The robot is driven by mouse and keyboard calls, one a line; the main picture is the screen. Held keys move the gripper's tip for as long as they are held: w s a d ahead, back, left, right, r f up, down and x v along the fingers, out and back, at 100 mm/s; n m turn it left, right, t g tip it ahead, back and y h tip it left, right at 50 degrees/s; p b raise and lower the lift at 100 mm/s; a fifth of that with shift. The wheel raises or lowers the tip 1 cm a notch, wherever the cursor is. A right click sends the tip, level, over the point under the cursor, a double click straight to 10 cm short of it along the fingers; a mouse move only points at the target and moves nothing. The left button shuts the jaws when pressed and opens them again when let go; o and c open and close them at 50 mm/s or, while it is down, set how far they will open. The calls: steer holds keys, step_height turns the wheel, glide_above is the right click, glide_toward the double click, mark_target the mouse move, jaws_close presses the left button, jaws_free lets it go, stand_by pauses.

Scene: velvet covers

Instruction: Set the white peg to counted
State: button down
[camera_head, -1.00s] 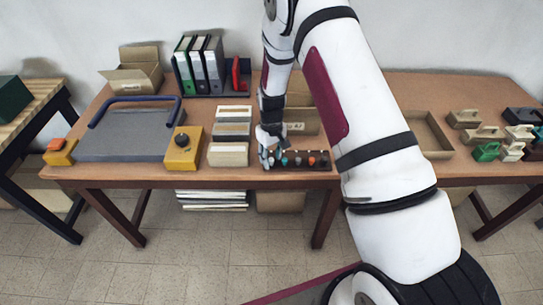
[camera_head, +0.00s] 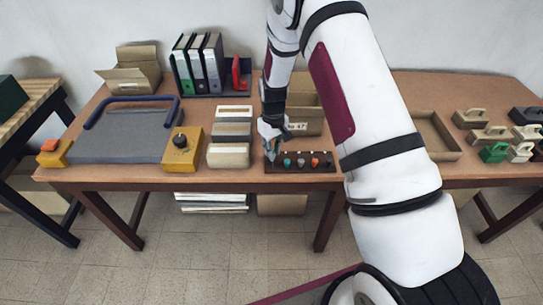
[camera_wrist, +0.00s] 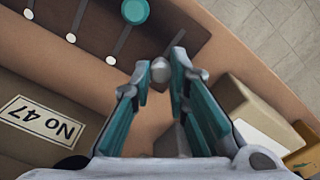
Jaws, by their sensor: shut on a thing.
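The dark peg board (camera_head: 300,169) lies near the table's front edge, with a row of coloured pegs along it. In the wrist view the board (camera_wrist: 150,42) shows straight slots with small white dots at one end, and a teal peg (camera_wrist: 135,11). My gripper (camera_head: 271,159) is at the board's left end. No marking that reads "counted" is legible.
A cardboard box marked No 47 (camera_head: 308,122) stands right behind the board. A yellow block with a black knob (camera_head: 182,150) is farther left. My arm covers the table right of the board.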

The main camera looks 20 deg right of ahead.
steer(key=shift+w+d, duration=0.1)
steer(key=shift+w, duration=0.5)
steer(key=c, duration=1.5)
jaws_free()
steer(key=shift+s, duration=0.1)
steer(key=shift+r, duration=0.1)
step_height(320, 180, up, 12)
steer(key=shift+f, duration=0.1)
